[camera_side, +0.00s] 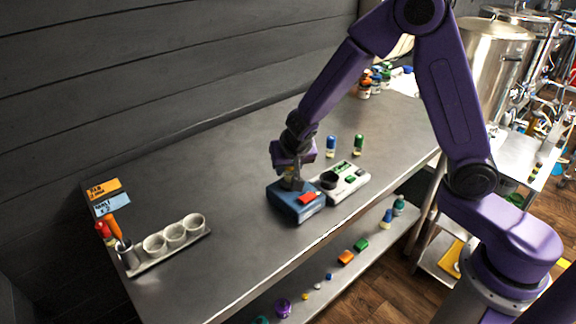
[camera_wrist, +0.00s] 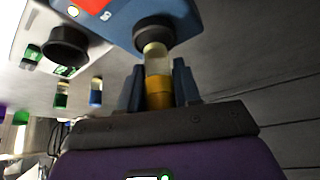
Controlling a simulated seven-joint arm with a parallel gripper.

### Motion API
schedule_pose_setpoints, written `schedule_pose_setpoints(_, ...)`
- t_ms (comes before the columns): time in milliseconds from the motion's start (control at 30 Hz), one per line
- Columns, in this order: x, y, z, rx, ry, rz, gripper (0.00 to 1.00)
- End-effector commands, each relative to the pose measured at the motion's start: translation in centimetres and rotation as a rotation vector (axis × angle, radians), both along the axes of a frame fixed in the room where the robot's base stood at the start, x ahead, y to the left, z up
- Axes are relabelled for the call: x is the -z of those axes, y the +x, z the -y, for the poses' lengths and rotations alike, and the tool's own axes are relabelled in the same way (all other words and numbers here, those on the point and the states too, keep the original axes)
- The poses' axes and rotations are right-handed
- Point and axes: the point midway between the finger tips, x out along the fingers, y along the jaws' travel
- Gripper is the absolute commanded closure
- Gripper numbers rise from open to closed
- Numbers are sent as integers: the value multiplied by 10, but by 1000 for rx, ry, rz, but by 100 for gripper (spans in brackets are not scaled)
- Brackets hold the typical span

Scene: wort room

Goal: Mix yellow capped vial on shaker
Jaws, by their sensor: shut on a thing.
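My gripper (camera_wrist: 160,88) is shut on the yellow capped vial (camera_wrist: 156,62), with its fingers on either side around the yellow cap. The vial's clear body with pale yellow liquid points away from my gripper, toward the dark round cup of the blue shaker (camera_wrist: 186,42). The vial's end meets or sits in that cup; I cannot tell whether it is fully seated. In the side view my gripper (camera_side: 291,176) is right above the blue shaker (camera_side: 284,206), which has a red patch on top. The vial is mostly hidden there.
A white device (camera_side: 352,186) with a black round holder and green parts stands right beside the shaker. A blue capped vial (camera_side: 331,147) and a green capped vial (camera_side: 358,146) stand behind. A rack of white cups (camera_side: 175,240) is at left. The bench between is clear.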

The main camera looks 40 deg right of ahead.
Motion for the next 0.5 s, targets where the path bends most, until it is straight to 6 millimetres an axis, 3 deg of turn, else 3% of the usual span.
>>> schedule_pose_setpoints(500, 4, 0, 0, 1, -1, 1, 89)
